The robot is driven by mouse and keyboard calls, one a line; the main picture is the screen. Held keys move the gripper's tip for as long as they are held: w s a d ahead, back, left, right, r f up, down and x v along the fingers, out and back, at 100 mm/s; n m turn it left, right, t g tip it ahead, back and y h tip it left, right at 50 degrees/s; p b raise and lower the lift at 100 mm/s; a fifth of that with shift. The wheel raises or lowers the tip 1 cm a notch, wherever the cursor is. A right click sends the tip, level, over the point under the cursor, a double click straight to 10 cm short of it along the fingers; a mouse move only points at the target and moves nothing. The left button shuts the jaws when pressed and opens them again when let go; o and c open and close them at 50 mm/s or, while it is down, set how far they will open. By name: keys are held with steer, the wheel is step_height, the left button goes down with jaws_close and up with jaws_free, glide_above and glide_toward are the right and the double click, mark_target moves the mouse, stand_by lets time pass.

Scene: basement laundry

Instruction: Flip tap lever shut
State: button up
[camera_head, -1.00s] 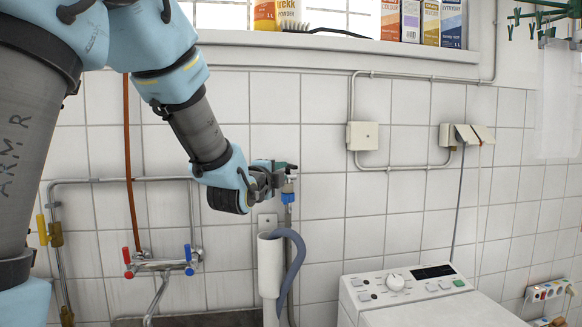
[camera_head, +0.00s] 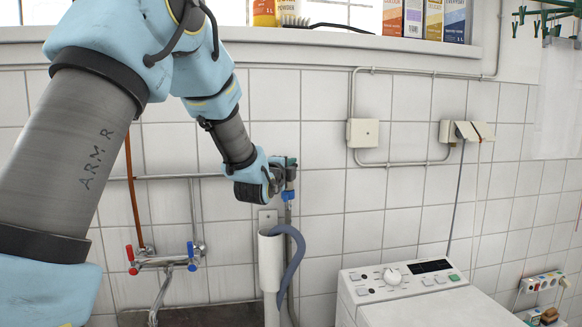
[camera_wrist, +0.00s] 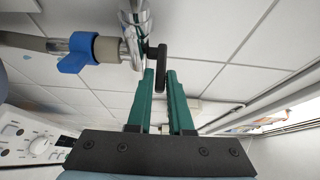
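The washing machine tap (camera_head: 288,196) is on the tiled wall above a grey hose, with a blue fitting below its body. In the wrist view, its chrome body, grey nut and blue wing-shaped piece (camera_wrist: 75,53) show at upper left. The black tap lever (camera_wrist: 159,66) sticks out from the chrome body, its end between my teal fingertips. My gripper (camera_wrist: 162,82) has its fingers close together on both sides of the lever end; it looks shut on it. In the head view my gripper (camera_head: 287,166) covers the top of the tap, and the lever cannot be made out.
A white standpipe (camera_head: 270,262) with a grey hose (camera_head: 294,260) stands below the tap. A washing machine (camera_head: 400,290) is at lower right. A mixer tap with red and blue knobs (camera_head: 165,260) is at left. Boxes stand on the sill (camera_head: 330,43) above.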

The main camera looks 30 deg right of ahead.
jaws_close()
steer(key=shift+f+b, duration=0.15)
steer(key=shift+b, duration=0.2)
steer(key=shift+w+a+m+g+h+b, duration=0.15)
steer(key=shift+a+m+g+h+b, duration=0.15)
steer(key=shift+m+g+h+b, duration=0.65)
steer(key=shift+w+a+m+g+h+b, duration=0.2)
steer(key=shift+m+g+h+b, duration=0.35)
steer(key=shift+g+b, duration=0.7)
steer(key=shift+s, duration=0.1)
steer(key=shift+o, duration=1)
jaws_free()
steer(key=shift+a, duration=0.1)
